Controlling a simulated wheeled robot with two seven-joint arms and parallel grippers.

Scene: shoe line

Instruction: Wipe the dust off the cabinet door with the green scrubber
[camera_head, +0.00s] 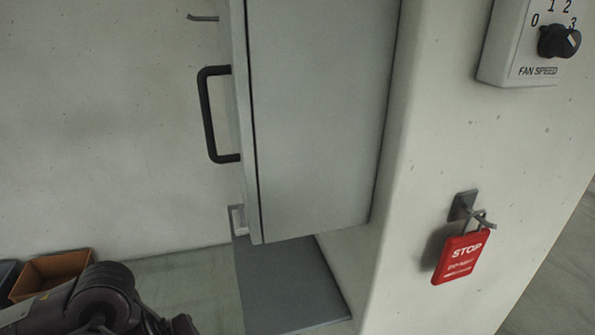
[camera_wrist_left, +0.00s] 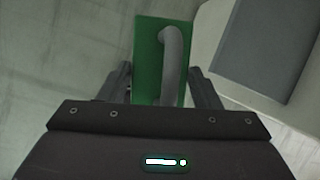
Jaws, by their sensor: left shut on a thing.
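The cabinet (camera_head: 320,110) stands upright against the pale wall in the head view. Its large grey panel faces me, and a black bar handle (camera_head: 207,115) sticks out past its left edge. I cannot make out distinct dust on the panel. In the left wrist view, my left gripper (camera_wrist_left: 162,82) is shut on the green scrubber (camera_wrist_left: 147,60), a flat green block with a curved grey handle (camera_wrist_left: 172,60) between the fingers. In the head view, part of my left arm shows at the lower left; the scrubber is out of frame there. My right gripper is not in view.
A pale pillar stands right of the cabinet. It carries a fan speed box (camera_head: 525,40) with a black knob and a red STOP tag (camera_head: 458,258) on a hook. A dark grey plate (camera_head: 290,285) lies below the cabinet. An orange-brown bin (camera_head: 52,270) sits at the lower left.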

